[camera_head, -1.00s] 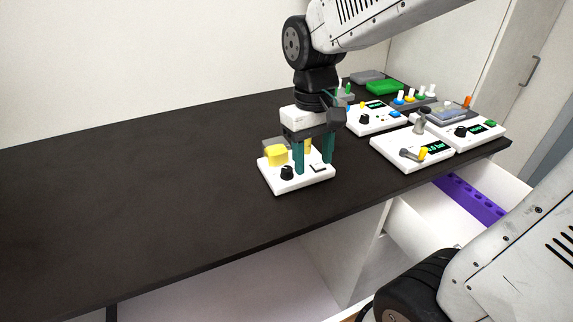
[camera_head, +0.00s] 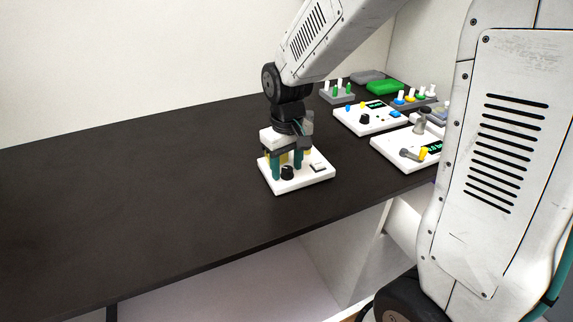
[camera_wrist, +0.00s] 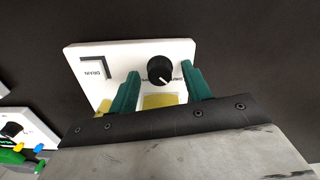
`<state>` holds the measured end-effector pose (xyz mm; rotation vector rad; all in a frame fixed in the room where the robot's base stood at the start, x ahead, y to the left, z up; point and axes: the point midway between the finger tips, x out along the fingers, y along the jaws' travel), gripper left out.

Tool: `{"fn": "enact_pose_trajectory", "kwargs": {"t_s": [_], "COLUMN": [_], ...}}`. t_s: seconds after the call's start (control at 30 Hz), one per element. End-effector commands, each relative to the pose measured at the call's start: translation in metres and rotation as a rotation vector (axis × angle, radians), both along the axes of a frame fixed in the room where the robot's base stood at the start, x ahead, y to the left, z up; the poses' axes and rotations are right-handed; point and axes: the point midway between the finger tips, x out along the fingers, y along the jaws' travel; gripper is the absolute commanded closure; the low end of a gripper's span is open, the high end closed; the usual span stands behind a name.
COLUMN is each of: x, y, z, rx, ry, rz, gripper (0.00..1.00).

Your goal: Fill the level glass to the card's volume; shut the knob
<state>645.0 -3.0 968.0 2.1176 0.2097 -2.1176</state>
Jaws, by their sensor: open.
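A white station (camera_head: 305,182) stands on the dark counter, with a black knob (camera_head: 287,172) at its front. The knob (camera_wrist: 160,70) also shows in the wrist view, with a white pointer line. My gripper (camera_head: 286,163) is low over the station, its teal fingers apart and pointing down. In the wrist view the fingers of my gripper (camera_wrist: 162,85) lie left and right of the knob, and I cannot tell whether they touch it. A yellow part (camera_wrist: 160,101) shows between them. Beside a black corner mark (camera_wrist: 93,68) is a small drain label. I cannot make out a level glass or a card's figure.
Another white station (camera_head: 372,122) with a display and knob stands to the right. A further white unit (camera_head: 398,150) has a grey-and-yellow lever. Racks and a green box (camera_head: 384,87) are behind. The counter's left side is clear. My arm hides the right side.

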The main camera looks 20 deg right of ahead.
Motion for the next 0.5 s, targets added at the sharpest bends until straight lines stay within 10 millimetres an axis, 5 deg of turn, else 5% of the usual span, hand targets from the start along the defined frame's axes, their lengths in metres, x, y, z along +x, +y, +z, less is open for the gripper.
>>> {"fn": "enact_pose_trajectory", "kwargs": {"t_s": [0.27, 0.4, 0.5], "x": [-0.0001, -0.0002, -0.0002], "y": [-0.0002, -0.0002, -0.0002], "z": [-0.0021, -0.0020, -0.0019], "rx": [0.000, 0.000, 0.000], "ry": [0.000, 0.000, 0.000], "rz": [-0.001, -0.001, -0.001], "gripper": [0.51, 0.90, 0.96]}}
